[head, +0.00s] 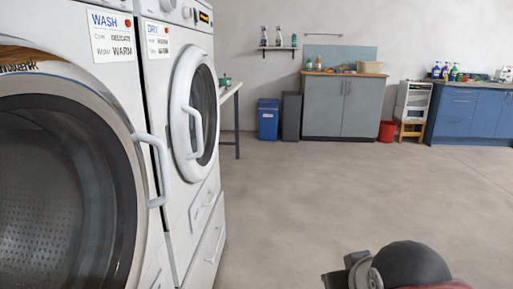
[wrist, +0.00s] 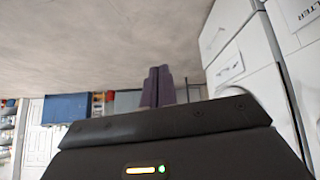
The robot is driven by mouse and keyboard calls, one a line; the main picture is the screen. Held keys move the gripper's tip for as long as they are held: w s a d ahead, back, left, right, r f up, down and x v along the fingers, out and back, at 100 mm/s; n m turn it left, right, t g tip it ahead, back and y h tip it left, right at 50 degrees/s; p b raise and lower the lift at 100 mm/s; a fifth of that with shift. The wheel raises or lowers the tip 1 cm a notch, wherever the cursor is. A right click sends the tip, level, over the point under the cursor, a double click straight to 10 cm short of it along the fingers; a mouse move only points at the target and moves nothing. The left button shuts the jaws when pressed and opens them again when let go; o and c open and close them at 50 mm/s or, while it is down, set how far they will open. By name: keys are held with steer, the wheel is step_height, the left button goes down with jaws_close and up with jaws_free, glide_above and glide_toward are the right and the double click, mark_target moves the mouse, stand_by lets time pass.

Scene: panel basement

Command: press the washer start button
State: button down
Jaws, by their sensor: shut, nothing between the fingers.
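The washer (head: 120,150) fills the left of the head view, with a large round dark glass door (head: 55,190) that appears shut. A label reading WASH (head: 110,36), with smaller lines of text, is on its upper front, and a small red dot (head: 128,22) shows at the label's right edge. I cannot tell a start button clearly; the washer's top is cut off by the frame. My gripper (wrist: 157,87) shows only in the wrist view, its two dark fingers together and empty, apart from the white machines at the right.
A dryer (head: 168,130) labelled DRY stands right beside the washer, its door shut. White door handles stick out in front. A blue bin (head: 268,119), grey cabinet (head: 340,104), red bucket (head: 387,131) and blue cabinets (head: 470,115) stand at the back. The middle floor (head: 330,190) is clear.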

steer(key=s+f+m+g, duration=0.1)
steer(key=s+f+g, duration=0.1)
steer(key=s+f, duration=0.3)
steer(key=shift+s+f, duration=0.2)
steer(key=shift+s, duration=0.25)
steer(key=shift+a, duration=0.1)
